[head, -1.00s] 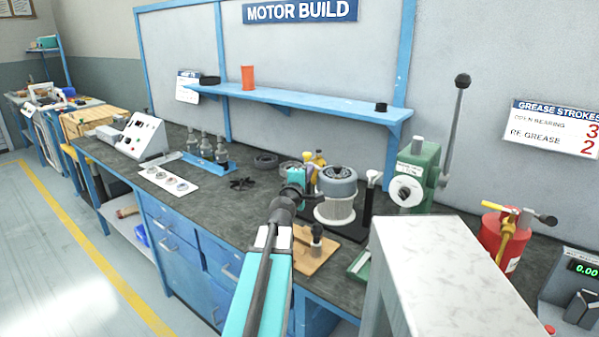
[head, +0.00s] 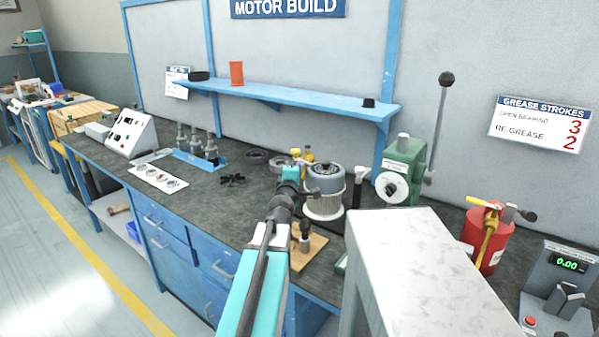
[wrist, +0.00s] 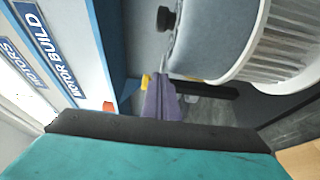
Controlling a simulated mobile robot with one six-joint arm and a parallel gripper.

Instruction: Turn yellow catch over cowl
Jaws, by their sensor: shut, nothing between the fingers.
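The motor (head: 323,206) stands upright on the bench, with a white finned body and a grey cowl (head: 325,181) on top. In the wrist view the cowl (wrist: 208,38) fills the upper middle, sideways, beside the white fins. The yellow catch (head: 308,157) shows behind and left of the cowl in the head view. A small yellow patch, likely the catch (wrist: 145,82), shows just by my fingertips in the wrist view. My gripper (wrist: 160,88) is shut and empty, beside the cowl. Whether it touches the catch cannot be told. My arm hides its fingers in the head view.
A white-handled post (head: 359,187) stands right of the motor, then a green lever press (head: 401,172). A wooden block (head: 308,248) lies in front. A pale-topped cabinet (head: 420,255) stands at front right. The bench left of the black fan (head: 233,179) has free room.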

